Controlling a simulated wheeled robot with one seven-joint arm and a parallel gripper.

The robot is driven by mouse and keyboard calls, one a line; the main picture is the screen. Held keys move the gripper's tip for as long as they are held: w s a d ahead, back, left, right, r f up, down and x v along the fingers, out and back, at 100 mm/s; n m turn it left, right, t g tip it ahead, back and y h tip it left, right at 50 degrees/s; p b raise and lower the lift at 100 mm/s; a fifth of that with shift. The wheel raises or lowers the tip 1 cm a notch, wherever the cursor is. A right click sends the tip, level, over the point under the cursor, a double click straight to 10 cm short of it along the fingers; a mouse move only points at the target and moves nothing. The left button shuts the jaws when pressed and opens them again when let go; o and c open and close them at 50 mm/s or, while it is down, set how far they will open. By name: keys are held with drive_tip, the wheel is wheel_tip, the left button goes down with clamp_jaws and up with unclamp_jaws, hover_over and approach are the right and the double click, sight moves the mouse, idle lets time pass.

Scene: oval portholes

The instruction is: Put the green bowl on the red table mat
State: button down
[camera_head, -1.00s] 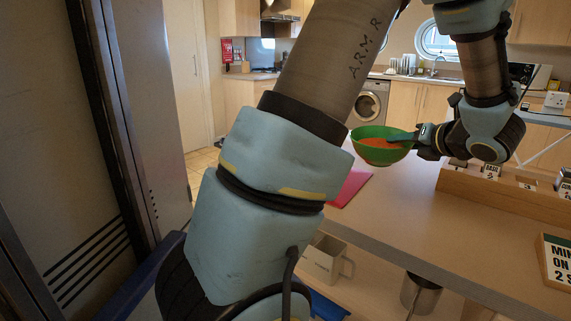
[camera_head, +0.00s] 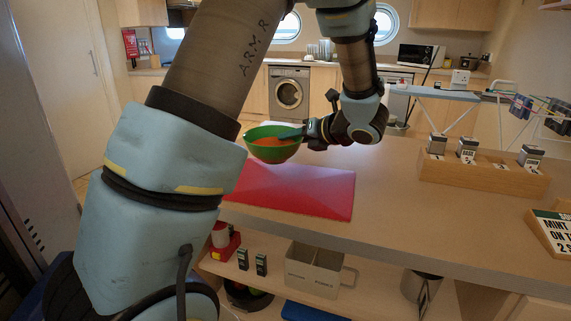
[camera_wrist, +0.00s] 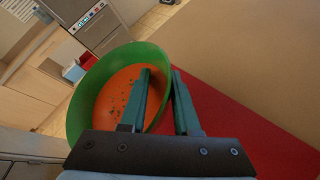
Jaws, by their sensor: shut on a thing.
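The green bowl (camera_head: 272,152) has an orange inside and hangs level in the air, above the far left part of the red table mat (camera_head: 300,192). My gripper (camera_head: 301,134) is shut on the bowl's right rim. In the wrist view the bowl (camera_wrist: 85,83) lies at the left with dark specks on its orange inside, and the fingers of my gripper (camera_wrist: 158,92) straddle its rim. The red mat (camera_wrist: 235,125) shows below and to the right of the fingers. The mat lies flat on the wooden counter, and its left end is partly hidden by my arm.
A wooden rack (camera_head: 483,172) with several small tins stands on the counter at the right. A sign (camera_head: 552,232) sits at the right front.

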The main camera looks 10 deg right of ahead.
drive_tip(key=shift+f+p, duration=0.5)
drive_tip(key=shift+f, duration=2.5)
drive_tip(key=shift+f, duration=0.15)
drive_tip(key=c, duration=0.6)
unclamp_jaws()
drive_tip(key=shift+c, duration=0.2)
drive_tip(key=shift+r, duration=0.2)
drive_tip(key=b+v, duration=0.2)
drive_tip(key=v, duration=1)
drive_tip(key=shift+s+f, duration=0.1)
drive_tip(key=shift+f, duration=0.05)
